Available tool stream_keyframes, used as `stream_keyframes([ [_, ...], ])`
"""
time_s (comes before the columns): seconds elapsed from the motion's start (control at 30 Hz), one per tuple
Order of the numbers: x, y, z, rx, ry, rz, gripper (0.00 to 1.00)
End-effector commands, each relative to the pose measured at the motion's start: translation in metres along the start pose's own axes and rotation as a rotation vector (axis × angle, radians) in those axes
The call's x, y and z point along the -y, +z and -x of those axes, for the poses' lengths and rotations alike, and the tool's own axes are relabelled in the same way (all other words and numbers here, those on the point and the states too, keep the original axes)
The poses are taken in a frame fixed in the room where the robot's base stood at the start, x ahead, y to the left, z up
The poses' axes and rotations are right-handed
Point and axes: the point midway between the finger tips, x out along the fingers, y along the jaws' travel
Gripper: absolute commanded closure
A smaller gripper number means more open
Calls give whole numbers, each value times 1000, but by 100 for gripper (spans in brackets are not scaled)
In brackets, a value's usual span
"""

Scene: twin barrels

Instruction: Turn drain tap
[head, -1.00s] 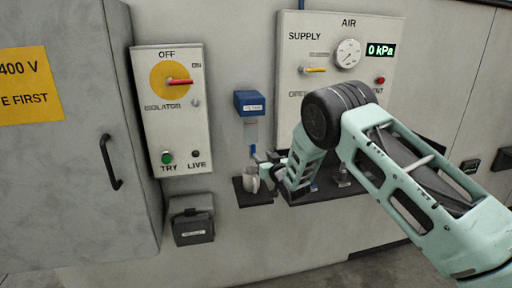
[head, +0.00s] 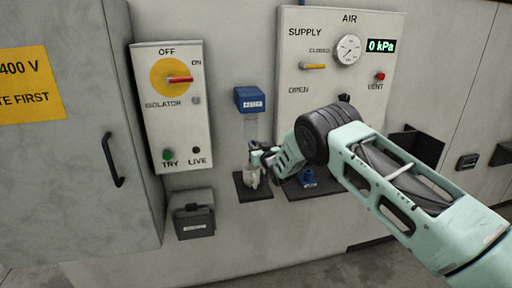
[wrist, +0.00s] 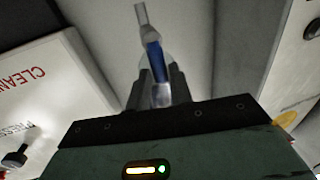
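The filter (head: 250,98) has a blue head with a small label and a clear bowl (head: 251,127) hanging below it on the wall. My gripper (head: 258,158) is at the bowl's lower end, just above a pale cup (head: 251,178). The drain tap is hidden by my fingers in the head view. In the wrist view a blue part (wrist: 154,60), which looks like the tap, lies between the two dark fingers of my gripper (wrist: 160,85). The fingers stand close on both sides; whether they press on it is unclear.
The cup stands on a small dark shelf (head: 242,192). A blue object (head: 307,178) sits on a dark shelf to the right, under the air panel (head: 300,80), whose display reads 0 kPa. The isolator panel (head: 150,125) and a small dark box (head: 193,222) are left.

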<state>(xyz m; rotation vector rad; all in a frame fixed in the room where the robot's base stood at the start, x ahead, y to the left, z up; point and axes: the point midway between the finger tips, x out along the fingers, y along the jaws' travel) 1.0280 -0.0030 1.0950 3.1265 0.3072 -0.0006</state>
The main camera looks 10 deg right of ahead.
Motion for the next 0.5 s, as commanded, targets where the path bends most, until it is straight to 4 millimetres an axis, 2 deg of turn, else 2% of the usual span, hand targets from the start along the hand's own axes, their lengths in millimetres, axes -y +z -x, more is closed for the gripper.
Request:
stream_keyframes([
  [0.03,0,0,0,0,0,0,93],
  [0.07,0,0,0,0,0,0,100],
  [0.5,3,2,-1,10,-1,57,100],
])
